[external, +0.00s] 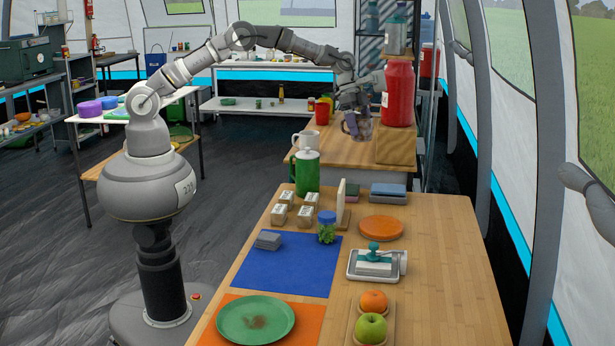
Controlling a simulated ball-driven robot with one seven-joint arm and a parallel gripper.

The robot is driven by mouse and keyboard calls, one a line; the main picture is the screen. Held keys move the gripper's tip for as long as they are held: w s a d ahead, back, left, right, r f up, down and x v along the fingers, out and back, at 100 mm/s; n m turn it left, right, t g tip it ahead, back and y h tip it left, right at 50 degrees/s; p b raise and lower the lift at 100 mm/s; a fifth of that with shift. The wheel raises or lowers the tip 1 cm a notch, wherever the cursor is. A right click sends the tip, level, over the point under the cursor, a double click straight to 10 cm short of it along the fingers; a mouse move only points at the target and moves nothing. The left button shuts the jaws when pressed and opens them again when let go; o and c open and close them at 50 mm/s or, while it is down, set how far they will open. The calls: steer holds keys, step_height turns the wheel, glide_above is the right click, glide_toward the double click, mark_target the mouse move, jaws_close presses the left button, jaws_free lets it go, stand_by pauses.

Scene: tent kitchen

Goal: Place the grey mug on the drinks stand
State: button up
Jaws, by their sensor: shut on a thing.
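My gripper (354,113) is shut on the grey mug (359,128), which looks slightly purple and is partly covered by the fingers. The mug is over the far wooden-topped stand (345,155), left of a big red dispenser (398,93). This seems to be the drinks stand. I cannot tell whether the mug's base touches the top or hangs just above it.
A white mug (304,140) and a red mug (322,114) stand to the left on the same top. A wooden board (396,150) lies at its right. Bare wood shows in front of the held mug.

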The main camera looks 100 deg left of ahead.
steer(key=s+a, duration=0.7)
steer(key=a, duration=0.5)
steer(key=s+a+b, duration=0.1)
steer(key=s+a, duration=0.7)
steer(key=a, duration=0.3)
steer(key=s+a, duration=0.7)
steer(key=a, duration=0.5)
steer(key=shift+m, duration=0.3)
steer(key=f+b, duration=0.2)
steer(key=f, duration=0.5)
steer(key=f+b, duration=0.2)
steer(key=f, duration=0.5)
steer(key=shift+s+f, duration=0.2)
steer(key=shift+f, duration=0.1)
steer(key=shift+r, duration=0.1)
